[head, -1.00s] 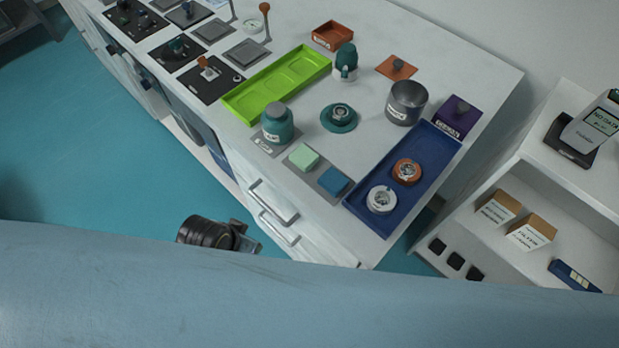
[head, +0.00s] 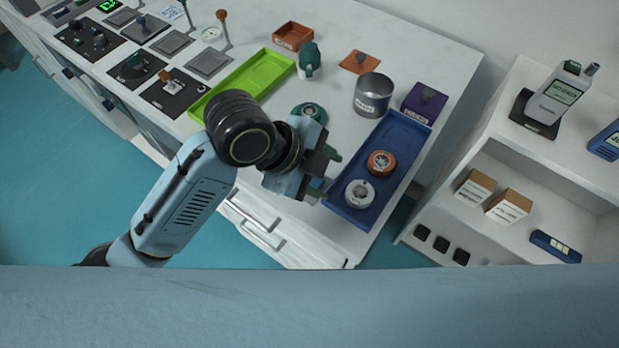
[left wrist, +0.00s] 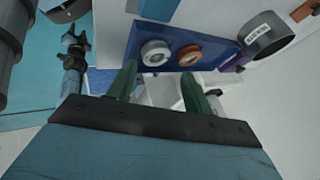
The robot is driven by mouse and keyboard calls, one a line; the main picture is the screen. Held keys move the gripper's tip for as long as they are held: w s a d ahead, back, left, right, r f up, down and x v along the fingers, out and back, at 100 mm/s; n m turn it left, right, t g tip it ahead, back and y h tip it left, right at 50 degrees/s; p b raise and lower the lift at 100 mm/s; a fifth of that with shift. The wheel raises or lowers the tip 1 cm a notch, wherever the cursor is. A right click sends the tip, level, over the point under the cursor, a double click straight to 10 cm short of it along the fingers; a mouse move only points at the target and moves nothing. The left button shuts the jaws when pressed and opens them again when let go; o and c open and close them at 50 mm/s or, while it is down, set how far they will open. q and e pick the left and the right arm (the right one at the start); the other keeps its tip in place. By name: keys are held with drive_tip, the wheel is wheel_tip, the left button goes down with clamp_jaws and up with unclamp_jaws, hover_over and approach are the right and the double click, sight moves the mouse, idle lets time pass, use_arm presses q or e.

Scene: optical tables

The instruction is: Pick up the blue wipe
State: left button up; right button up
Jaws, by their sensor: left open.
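The blue wipe (left wrist: 158,9) shows at the top edge of the left wrist view, beside the blue tray. In the head view it is mostly hidden behind my left gripper, with at most a sliver of blue between the fingers. My left gripper (head: 326,172) is open and empty, over the table's near edge by the tray's left end. Its dark green fingers also show in the left wrist view (left wrist: 158,80), spread apart, with the wipe beyond them. I cannot tell its height above the table.
The blue tray (head: 398,190) holds a white disc (head: 359,193) and an orange disc (head: 381,162). The green tray (head: 262,75) lies left. A shelf unit (head: 490,150) stands right.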

use_arm(q)
drive_tip(key=w+a+r+m+g+y, duration=0.25)
drive_tip(key=r+m+y, duration=0.4)
drive_tip(key=m, duration=1.25)
drive_tip(key=shift+t, duration=0.35)
drive_tip(key=f, duration=0.5)
drive_tip(key=f+b, duration=0.1)
drive_tip(key=f, duration=0.1)
drive_tip(key=shift+w+a+f, duration=0.15)
drive_tip(key=shift+w+f, duration=0.05)
drive_tip(key=shift+w, duration=0.1)
drive_tip(key=shift+w+f+b, duration=0.1)
drive_tip(key=shift+f+b, duration=0.2)
drive_tip(key=shift+f, duration=2.9)
drive_tip(key=c, duration=0.7)
drive_tip(key=shift+r, duration=0.1)
wheel_tip(320, 180, up, 10)
drive_tip(key=shift+p, duration=0.6)
